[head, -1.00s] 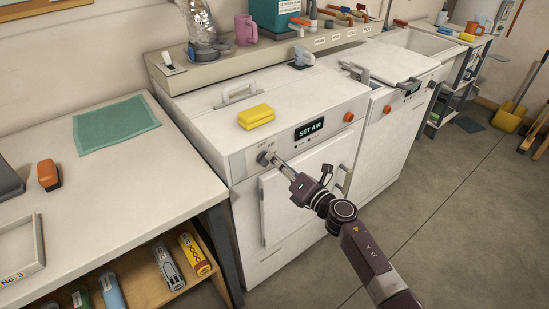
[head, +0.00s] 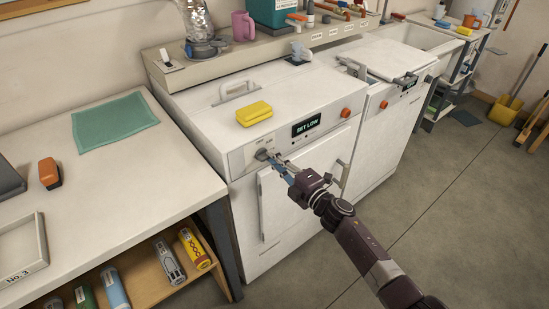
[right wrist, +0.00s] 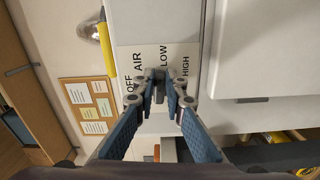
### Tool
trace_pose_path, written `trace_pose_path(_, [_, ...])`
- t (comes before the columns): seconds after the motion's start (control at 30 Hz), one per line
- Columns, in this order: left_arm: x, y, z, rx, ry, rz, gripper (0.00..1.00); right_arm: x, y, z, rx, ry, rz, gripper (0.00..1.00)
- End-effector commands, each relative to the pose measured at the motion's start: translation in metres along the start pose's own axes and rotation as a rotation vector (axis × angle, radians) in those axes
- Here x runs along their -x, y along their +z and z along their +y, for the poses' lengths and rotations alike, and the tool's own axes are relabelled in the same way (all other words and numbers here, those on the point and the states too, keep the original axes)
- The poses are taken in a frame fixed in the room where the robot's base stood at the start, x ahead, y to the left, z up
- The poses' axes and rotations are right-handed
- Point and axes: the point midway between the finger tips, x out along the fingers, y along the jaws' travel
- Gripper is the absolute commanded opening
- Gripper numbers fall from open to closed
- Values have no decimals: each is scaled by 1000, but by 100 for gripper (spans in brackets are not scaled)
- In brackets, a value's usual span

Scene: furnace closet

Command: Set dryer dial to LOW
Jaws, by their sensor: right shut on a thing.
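The dryer (head: 262,215) is the white machine beside the left worktable. Its grey dial (head: 261,154) is at the left of the front panel. The display (head: 306,125) reads "SET LOW". My right gripper (head: 271,159) is shut on the dial from the front right. In the right wrist view the fingertips (right wrist: 159,90) close around the dial, largely hiding it. The printed labels OFF, AIR, LOW and HIGH (right wrist: 185,68) fan out around it, and the fingertips sit just below LOW. My left gripper is not in view.
A yellow sponge (head: 254,113) lies on the dryer top, above the dial. An orange button (head: 346,113) is right of the display. A second white machine (head: 385,120) adjoins on the right. The worktable (head: 130,170) adjoins on the left. The floor in front is clear.

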Motion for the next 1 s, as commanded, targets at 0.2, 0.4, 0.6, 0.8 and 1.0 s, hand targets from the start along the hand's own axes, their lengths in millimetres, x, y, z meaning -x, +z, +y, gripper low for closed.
trace_pose_path(0.2, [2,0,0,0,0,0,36,0,1,-2,-60,-2,-2,0])
trace_pose_path(0.4, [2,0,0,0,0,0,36,0,1,-2,-77,-2,-2,0])
trace_pose_path(0.6, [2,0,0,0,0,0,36,0,1,-2,-77,-2,-2,0])
trace_pose_path(0.8, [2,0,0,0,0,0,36,0,1,-2,-77,-2,-2,21])
trace_pose_path(1.0, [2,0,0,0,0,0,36,0,0,-2,-76,-1,-1,28])
